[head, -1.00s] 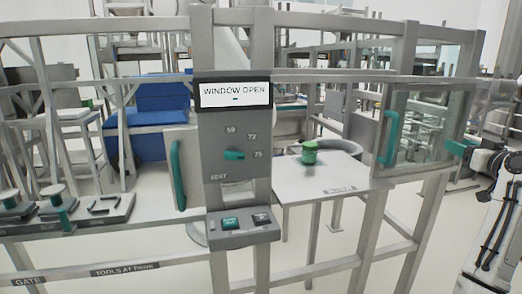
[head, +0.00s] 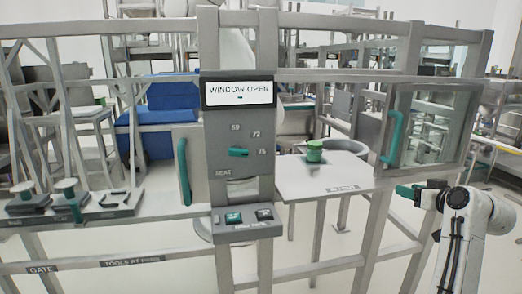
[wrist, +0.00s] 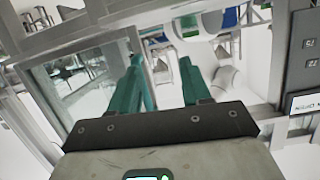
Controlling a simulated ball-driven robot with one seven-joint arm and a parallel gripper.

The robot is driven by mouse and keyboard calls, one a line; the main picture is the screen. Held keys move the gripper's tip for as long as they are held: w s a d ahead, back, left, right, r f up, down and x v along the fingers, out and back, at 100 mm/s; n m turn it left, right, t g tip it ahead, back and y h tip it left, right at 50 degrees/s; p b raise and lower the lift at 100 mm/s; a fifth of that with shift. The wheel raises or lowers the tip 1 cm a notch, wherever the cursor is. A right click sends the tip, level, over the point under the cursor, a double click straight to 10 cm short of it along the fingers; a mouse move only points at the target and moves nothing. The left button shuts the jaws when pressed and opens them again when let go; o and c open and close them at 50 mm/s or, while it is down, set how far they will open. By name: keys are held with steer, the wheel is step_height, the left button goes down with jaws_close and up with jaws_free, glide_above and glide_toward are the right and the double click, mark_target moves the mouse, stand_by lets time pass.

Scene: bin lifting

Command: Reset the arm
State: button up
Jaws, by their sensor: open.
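My gripper (head: 412,190) is at the right in the head view, in front of the fence and below the glazed window panel (head: 428,125). Its green fingers point left, toward the table side. In the wrist view the two green fingers (wrist: 160,85) are spread apart with nothing between them. My white and grey arm bends down behind the gripper at the right edge. No object touches the fingers.
A grey control post (head: 238,130) with a "WINDOW OPEN" display stands in the middle. A green-topped container (head: 314,151) sits on a white table (head: 335,185) behind the fence. A tool shelf (head: 75,208) is at the left. Fence rails (head: 420,240) stand close to my arm.

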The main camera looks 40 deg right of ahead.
steer(key=w+a+f+n+g+y, duration=0.2)
steer(key=w+a+f+y, duration=0.15)
steer(key=a+f, duration=0.9)
steer(key=w+a+f+n+g+y, duration=0.1)
steer(key=w+a+f+g+y, duration=0.25)
steer(key=a+f, duration=0.85)
steer(key=s+a+f+n+g, duration=0.2)
steer(key=s+a+f+g, duration=0.1)
steer(key=s+a, duration=0.5)
steer(key=s+a+f+n+g, duration=0.1)
steer(key=s+a+f+g, duration=0.2)
steer(key=s+a, duration=0.5)
steer(key=a+f, duration=0.1)
steer(key=a, duration=0.6)
steer(key=shift+s+a+f+n+y, duration=0.2)
steer(key=shift+s+n+y, duration=0.1)
steer(key=shift+n, duration=0.1)
steer(key=shift+c, duration=0.5)
